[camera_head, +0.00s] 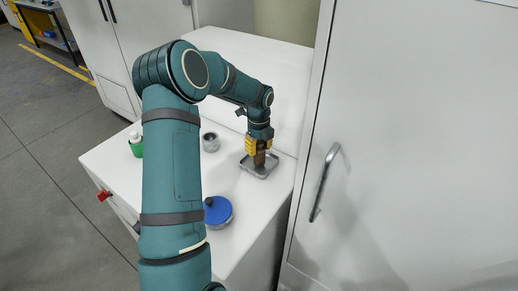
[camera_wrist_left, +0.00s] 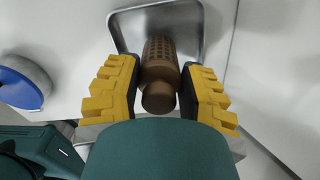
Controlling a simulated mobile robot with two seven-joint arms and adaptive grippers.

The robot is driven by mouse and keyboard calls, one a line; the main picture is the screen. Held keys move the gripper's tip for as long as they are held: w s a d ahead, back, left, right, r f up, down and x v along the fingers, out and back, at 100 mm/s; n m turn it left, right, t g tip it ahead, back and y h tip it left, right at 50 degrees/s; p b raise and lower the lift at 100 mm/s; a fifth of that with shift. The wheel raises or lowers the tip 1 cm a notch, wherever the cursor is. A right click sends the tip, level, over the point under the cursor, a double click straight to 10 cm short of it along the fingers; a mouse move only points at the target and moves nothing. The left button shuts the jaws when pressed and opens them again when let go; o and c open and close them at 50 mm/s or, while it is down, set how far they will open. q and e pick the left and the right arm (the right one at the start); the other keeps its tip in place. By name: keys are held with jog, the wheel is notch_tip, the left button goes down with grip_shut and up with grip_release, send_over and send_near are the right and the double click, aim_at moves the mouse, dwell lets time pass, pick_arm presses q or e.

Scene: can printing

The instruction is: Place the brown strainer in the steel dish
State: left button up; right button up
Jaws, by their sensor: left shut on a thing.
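The brown strainer (camera_wrist_left: 160,62) is a perforated cylinder with a rounded knob end. My left gripper (camera_head: 256,150) has yellow fingers and is shut on the strainer, as the left wrist view (camera_wrist_left: 162,88) also shows. The strainer also shows in the head view (camera_head: 260,159), upright below the fingers. The steel dish (camera_head: 247,166) is a shallow grey tray on the white worktop. The strainer is over or in the dish; I cannot tell whether it touches the bottom. The dish rim shows behind the strainer in the left wrist view (camera_wrist_left: 197,28). My right gripper is not in view.
On the white worktop (camera_head: 180,170), a blue-topped round container (camera_head: 218,211) stands nearer the front. A small metal cup (camera_head: 211,142) and a green-and-white bottle (camera_head: 136,144) stand to the left. A tall white cabinet with a metal handle (camera_head: 325,182) stands close on the right.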

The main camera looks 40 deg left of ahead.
pick_arm(q)
jog(key=shift+f, duration=0.35)
jog(key=shift+f, duration=0.15)
jog(key=o, duration=1.1)
notch_tip(320, 180, up, 12)
jog(key=shift+r+p, duration=0.25)
jog(key=shift+p, duration=0.25)
jog(key=shift+f, duration=0.15)
